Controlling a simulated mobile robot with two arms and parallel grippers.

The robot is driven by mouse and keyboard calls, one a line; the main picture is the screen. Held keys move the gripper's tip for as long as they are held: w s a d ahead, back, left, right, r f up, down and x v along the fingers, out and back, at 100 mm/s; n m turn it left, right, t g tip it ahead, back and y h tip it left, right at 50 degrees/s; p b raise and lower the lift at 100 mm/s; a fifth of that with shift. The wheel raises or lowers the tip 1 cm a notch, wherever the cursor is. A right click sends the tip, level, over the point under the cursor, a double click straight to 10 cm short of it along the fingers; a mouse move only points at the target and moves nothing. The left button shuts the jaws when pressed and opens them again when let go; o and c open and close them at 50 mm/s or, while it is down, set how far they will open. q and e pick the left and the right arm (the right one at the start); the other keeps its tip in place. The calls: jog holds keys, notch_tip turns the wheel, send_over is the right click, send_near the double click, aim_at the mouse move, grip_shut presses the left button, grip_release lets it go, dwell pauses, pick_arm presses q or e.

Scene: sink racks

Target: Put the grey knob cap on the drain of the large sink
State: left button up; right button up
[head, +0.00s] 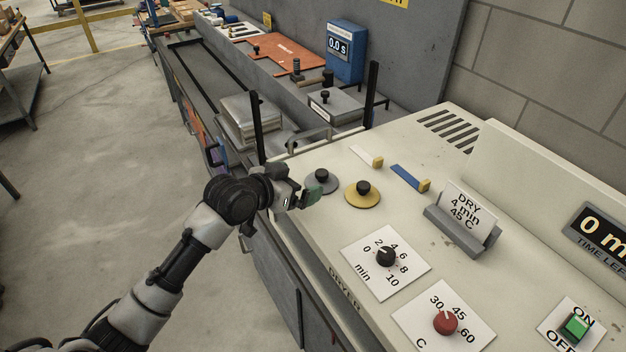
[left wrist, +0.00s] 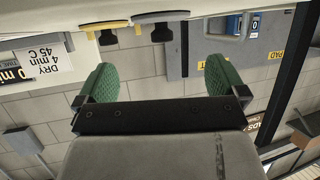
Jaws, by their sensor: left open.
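The grey knob cap (head: 322,182) is a flat grey disc with a black knob, lying on the cream dryer top near its left edge. My left gripper (head: 302,188) is open and empty just left of this cap, with green pads on its fingers. In the left wrist view the picture is upside down; the grey cap (left wrist: 163,17) shows at the top, its knob between the lines of the two spread fingers (left wrist: 162,78) and beyond their tips. A similar yellow knob cap (head: 362,196) lies beside it. I cannot make out the large sink's drain. My right gripper is out of view.
Dials, a DRY card stand (head: 463,232) and two small yellow-ended strips sit on the dryer top (head: 315,235). Dark upright posts (head: 257,127) rise behind the gripper. Metal lids (head: 250,112), an orange board (head: 285,52) and a blue timer (head: 345,50) stand farther back.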

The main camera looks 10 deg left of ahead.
aim_at(319, 174)
pick_arm(q)
jog(key=x, duration=0.3)
jog(key=shift+r+p, duration=0.2)
jog(key=shift+p, duration=0.1)
jog(key=shift+w+d+f, duration=0.2)
jog(key=shift+w+d, duration=0.05)
jog(key=shift+w+d+p, duration=0.2)
jog(key=shift+w+p, duration=0.15)
jog(key=shift+w, duration=0.05)
jog(key=p+x, duration=0.1)
jog(key=x, duration=0.3)
jog(key=shift+w+a+p, duration=0.1)
jog(key=shift+a+p, duration=0.05)
jog(key=shift+p, duration=0.25)
jog(key=shift+w+f, duration=0.2)
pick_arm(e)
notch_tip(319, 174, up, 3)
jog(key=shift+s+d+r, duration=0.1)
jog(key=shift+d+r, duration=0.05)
pick_arm(q)
jog(key=shift+s, duration=0.1)
jog(key=c, duration=0.9)
jog(key=shift+o, duration=0.2)
